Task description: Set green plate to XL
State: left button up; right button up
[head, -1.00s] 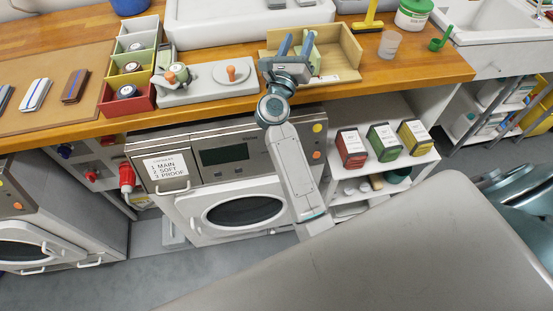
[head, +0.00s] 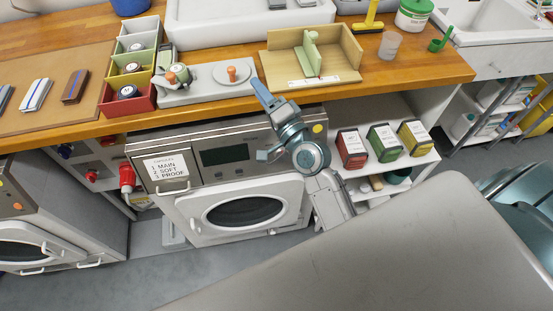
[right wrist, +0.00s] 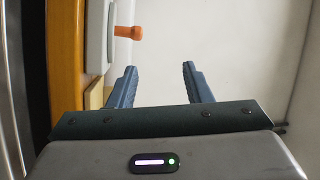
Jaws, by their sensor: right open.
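The green plate (head: 312,54) stands upright as a divider in the light wooden tray (head: 347,46) on the counter, roughly mid-width. A white label strip (head: 314,81) runs along the tray's front; its marks are too small to read, so I cannot tell which size the plate is at. My right gripper (head: 260,120) is open and empty, in front of the counter edge, below and left of the tray, apart from the plate. Its two spread fingers (right wrist: 159,72) show in the right wrist view with nothing between them. My left gripper is not in view.
A grey fixture with an orange knob (head: 231,74) stands left of the tray; the knob (right wrist: 128,32) also shows in the right wrist view. Stacked coloured bins (head: 142,97) are further left. A clear cup (head: 389,45) stands right of the tray. A washer (head: 246,209) is below the counter.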

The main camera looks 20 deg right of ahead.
jog(key=s+f+n+g, duration=0.4)
jog(key=f, duration=0.3)
jog(key=s+f+n+g, duration=0.4)
jog(key=s+f, duration=0.1)
jog(key=f, duration=0.3)
jog(key=shift+s+a+n, duration=0.25)
jog(key=shift+a+n, duration=0.1)
jog(key=shift+n, duration=0.05)
jog(key=shift+o, duration=0.2)
